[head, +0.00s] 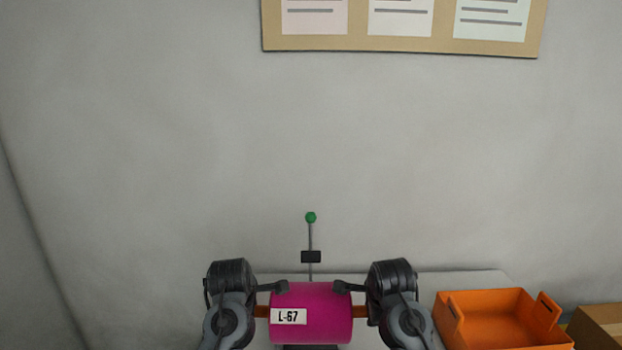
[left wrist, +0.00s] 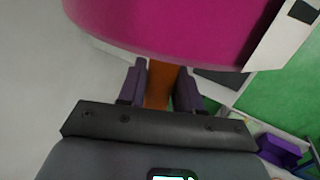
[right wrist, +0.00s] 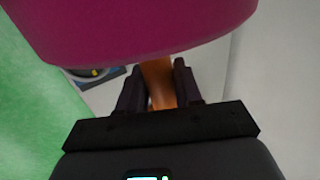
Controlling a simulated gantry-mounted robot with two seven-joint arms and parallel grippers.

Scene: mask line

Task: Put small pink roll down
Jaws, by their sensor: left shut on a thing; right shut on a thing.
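The pink roll (head: 325,318) carries a white label reading L-67 and lies level between my two grippers. It has an orange-brown core end sticking out at each side. My left gripper (head: 264,311) is shut on the left core end, which shows between the fingers in the left wrist view (left wrist: 160,84). My right gripper (head: 359,311) is shut on the right core end, which shows between the fingers in the right wrist view (right wrist: 158,82). The roll fills the top of both wrist views. What lies directly under the roll is mostly hidden.
A thin post with a green ball (head: 311,217) stands behind the roll. An orange bin (head: 500,318) is at the right, with a cardboard box (head: 598,326) beyond it. A pale table edge (head: 450,280) shows behind. A notice board (head: 400,45) hangs on the grey wall.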

